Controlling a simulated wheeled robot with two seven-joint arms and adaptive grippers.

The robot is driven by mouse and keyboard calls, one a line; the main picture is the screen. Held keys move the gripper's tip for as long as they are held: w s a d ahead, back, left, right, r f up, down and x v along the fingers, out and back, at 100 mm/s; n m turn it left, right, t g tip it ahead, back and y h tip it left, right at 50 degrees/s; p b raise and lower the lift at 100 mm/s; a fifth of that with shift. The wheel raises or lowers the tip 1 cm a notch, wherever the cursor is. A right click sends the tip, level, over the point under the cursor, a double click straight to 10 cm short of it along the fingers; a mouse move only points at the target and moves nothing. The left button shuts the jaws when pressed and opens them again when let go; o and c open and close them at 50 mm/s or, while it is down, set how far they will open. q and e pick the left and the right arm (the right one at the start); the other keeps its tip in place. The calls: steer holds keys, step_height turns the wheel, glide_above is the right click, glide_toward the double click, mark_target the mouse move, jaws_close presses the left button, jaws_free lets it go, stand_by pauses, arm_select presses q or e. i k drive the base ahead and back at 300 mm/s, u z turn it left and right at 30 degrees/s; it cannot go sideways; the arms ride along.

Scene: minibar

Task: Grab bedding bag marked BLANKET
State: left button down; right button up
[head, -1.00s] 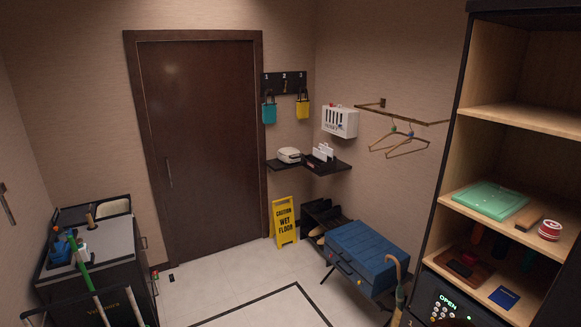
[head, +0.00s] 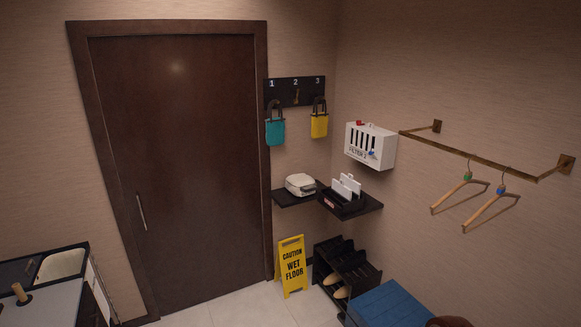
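I see no bag with a readable BLANKET mark in the head view. A blue quilted-looking piece (head: 388,305) is at the bottom right, cut off by the frame edge, and no label can be read on it. A teal item (head: 275,131) hangs under number 1 and a yellow item (head: 319,124) under number 3 on a dark wall board (head: 295,92); neither shows a readable word. Neither of my grippers is in view.
A dark door (head: 180,170) fills the left. A yellow wet-floor sign (head: 292,265) stands beside a black shoe rack (head: 343,270). A black corner shelf (head: 290,198), a white wall box (head: 370,146) and a rail with hangers (head: 465,190) are on the walls. A cart (head: 55,290) is lower left.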

mark_target(299, 184)
steer(key=u, duration=0.1)
steer(key=i, duration=4.65)
steer(key=u, duration=0.05)
